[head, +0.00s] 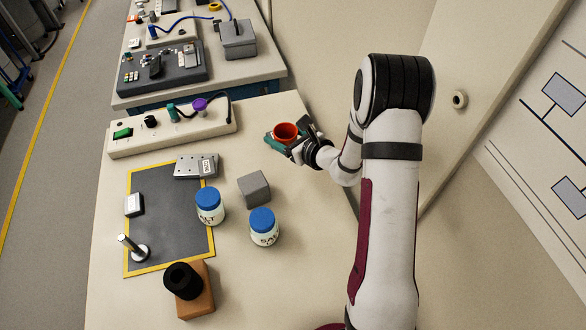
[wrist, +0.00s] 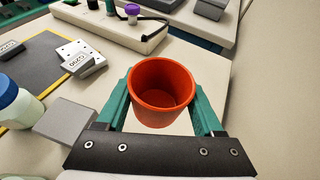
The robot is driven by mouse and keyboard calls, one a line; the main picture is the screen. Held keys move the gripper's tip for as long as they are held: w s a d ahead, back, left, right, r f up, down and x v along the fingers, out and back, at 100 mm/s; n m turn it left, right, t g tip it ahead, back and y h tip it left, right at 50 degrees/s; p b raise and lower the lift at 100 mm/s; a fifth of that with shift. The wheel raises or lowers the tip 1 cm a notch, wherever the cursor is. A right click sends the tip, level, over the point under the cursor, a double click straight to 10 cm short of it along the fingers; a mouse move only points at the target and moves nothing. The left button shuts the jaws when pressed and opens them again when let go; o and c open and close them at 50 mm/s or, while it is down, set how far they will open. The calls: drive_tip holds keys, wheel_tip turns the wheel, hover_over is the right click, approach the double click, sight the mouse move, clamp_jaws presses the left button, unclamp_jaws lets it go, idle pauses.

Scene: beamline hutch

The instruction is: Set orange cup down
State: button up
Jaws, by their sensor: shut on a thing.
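The orange cup (head: 285,132) is upright and empty inside. It is held between the two teal fingers of my gripper (head: 283,140), over the right part of the table near its far right side. In the wrist view the cup (wrist: 162,92) sits between the fingertips of my gripper (wrist: 162,100), with a finger against each side. Its base is partly hidden, and I cannot tell whether it touches the table (head: 160,230).
A grey block (head: 254,189) and two blue-lidded jars (head: 209,206) (head: 263,227) stand left of and nearer than the cup. A yellow-edged dark mat (head: 165,225) holds small parts. A beige panel (head: 172,128) lies behind. The table right of the jars is clear.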

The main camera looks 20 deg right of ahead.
sight(289, 164)
drive_tip(key=shift+w+d+f+m+h, duration=0.1)
drive_tip(key=shift+d+f+m+h, duration=0.3)
drive_tip(key=shift+f, duration=0.25)
drive_tip(key=shift+w+d+f+m+h, duration=0.1)
drive_tip(key=shift+d+f+m+h, duration=0.15)
drive_tip(key=shift+d+f, duration=0.3)
wheel_tip(289, 164, down, 8)
drive_tip(key=shift+a+f, duration=0.1)
drive_tip(key=shift+f, duration=0.1)
drive_tip(key=o, duration=1.3)
drive_tip(key=shift+o, duration=0.2)
